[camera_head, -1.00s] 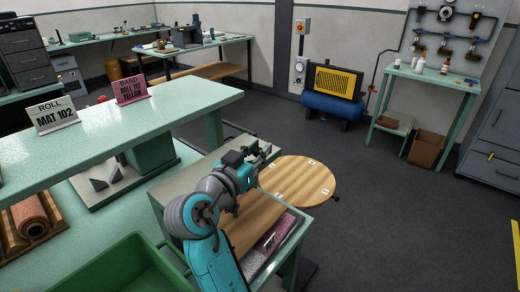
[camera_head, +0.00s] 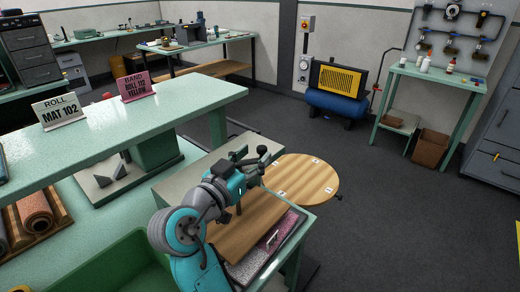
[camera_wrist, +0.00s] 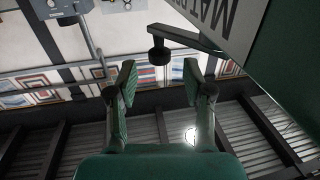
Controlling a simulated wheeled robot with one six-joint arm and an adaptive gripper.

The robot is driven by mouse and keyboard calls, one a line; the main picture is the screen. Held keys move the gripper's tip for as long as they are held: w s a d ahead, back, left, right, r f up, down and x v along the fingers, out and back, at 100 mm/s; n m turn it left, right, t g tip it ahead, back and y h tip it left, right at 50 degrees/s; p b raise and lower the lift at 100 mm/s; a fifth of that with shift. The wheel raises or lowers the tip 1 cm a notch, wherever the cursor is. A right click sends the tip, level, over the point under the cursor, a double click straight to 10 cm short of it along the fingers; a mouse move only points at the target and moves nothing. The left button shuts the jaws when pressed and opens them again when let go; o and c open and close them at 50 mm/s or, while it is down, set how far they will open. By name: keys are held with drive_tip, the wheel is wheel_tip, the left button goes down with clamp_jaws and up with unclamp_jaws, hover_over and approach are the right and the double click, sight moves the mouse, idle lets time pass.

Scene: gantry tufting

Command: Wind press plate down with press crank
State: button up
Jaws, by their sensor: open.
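In the wrist view my gripper (camera_wrist: 160,75) is open, with its two green fingers apart and nothing between the pads. The press crank (camera_wrist: 188,35) is a dark bar ending in a round black knob (camera_wrist: 159,55). The knob shows in the gap between the fingertips, seemingly just beyond them; I see no contact. In the head view the dark crank knob (camera_head: 262,150) stands above the press at the bench corner, close to my wrist. A wooden board (camera_head: 250,226), seemingly the press plate, lies below over a pink and white mat (camera_head: 258,257). My arm partly hides the press.
A round wooden turntable (camera_head: 318,181) with white tags sits right of the press. A green shelf (camera_head: 190,97) with two signs stands left, and a green bin (camera_head: 110,265) in front. The grey floor (camera_head: 400,220) on the right is clear.

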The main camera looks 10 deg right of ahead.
drive_tip(key=v, duration=0.7)
drive_tip(key=shift+s+a, duration=0.2)
drive_tip(key=shift+s, duration=0.1)
drive_tip(key=shift+c, duration=0.3)
